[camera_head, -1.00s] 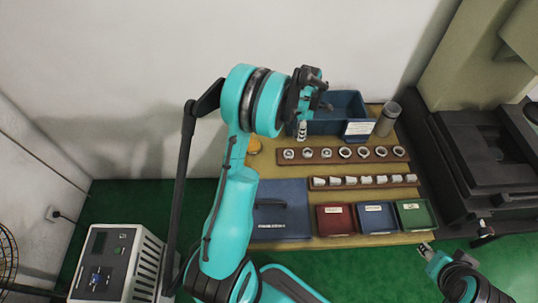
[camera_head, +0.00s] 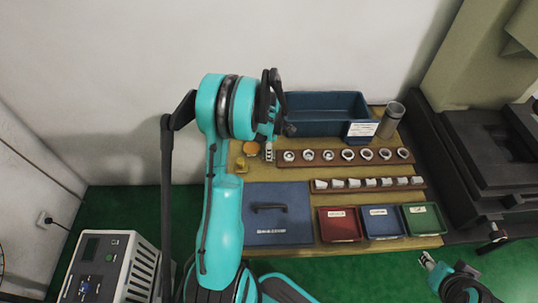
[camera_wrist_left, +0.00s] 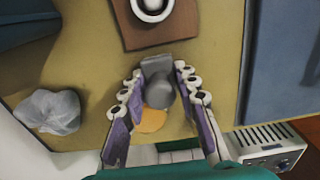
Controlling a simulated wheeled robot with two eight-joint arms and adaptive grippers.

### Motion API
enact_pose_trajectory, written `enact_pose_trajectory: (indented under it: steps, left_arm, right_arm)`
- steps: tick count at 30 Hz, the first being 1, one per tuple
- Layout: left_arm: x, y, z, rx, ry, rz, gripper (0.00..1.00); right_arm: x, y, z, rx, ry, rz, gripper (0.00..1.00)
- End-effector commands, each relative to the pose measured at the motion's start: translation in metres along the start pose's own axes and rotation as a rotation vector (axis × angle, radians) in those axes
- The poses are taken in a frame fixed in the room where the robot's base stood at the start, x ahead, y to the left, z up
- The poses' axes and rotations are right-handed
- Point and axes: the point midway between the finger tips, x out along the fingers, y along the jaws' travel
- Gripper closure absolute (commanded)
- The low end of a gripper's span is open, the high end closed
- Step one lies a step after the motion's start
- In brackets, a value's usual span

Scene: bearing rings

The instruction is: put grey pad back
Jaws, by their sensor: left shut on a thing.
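My left gripper (camera_head: 268,150) is low over the left part of the wooden board, beside the left end of a ring rack. In the left wrist view its fingers (camera_wrist_left: 160,80) are shut on the grey pad (camera_wrist_left: 160,88), a rounded grey piece with a flat end. The pad is hard to make out in the head view. An orange disc (camera_head: 251,147) lies just left of the fingertips; in the wrist view it (camera_wrist_left: 152,121) is partly hidden behind the pad. My right gripper (camera_head: 427,261) is at the lower right, away from the board; its jaws are too small to read.
Two brown racks (camera_head: 340,157) hold several metal rings. A blue bin (camera_head: 318,102) and grey cup (camera_head: 391,119) stand behind. A blue lid (camera_head: 280,226) and red, blue and green trays (camera_head: 339,236) are in front. A crumpled grey-white thing (camera_wrist_left: 46,111) lies near the board's edge.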

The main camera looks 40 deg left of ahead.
Motion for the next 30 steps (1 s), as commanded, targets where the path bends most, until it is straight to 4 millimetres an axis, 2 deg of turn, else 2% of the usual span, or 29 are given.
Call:
enact_pose_trajectory:
  steps: [1,2,13,14,16,26,30]
  left_arm:
    - [0.011,0.000,0.000,0.000,0.000,0.000,0.97]
    - [0.013,0.000,0.000,0.000,0.000,0.001,0.97]
    - [0.017,0.000,0.001,0.000,0.000,0.000,0.97]
    - [0.017,0.000,0.001,0.000,0.000,0.000,0.68]
    - [0.015,0.000,0.001,0.000,0.000,0.000,0.49]
    - [0.014,0.000,0.001,0.000,0.000,0.000,0.49]
    - [-0.001,0.000,0.000,0.000,0.000,0.001,0.49]
  right_arm:
    - [0.006,0.000,0.004,0.000,0.000,0.000,0.60]
    - [0.007,0.000,0.005,0.000,0.000,0.000,0.60]
    - [0.008,0.000,0.006,0.000,0.000,0.000,0.60]
    - [0.008,0.000,0.006,0.000,0.000,0.000,0.60]
    - [0.008,0.000,0.005,0.000,0.000,0.000,0.60]
    - [0.006,0.000,0.005,0.000,0.000,0.000,0.60]
    - [0.000,0.000,0.000,0.000,0.000,0.000,0.60]
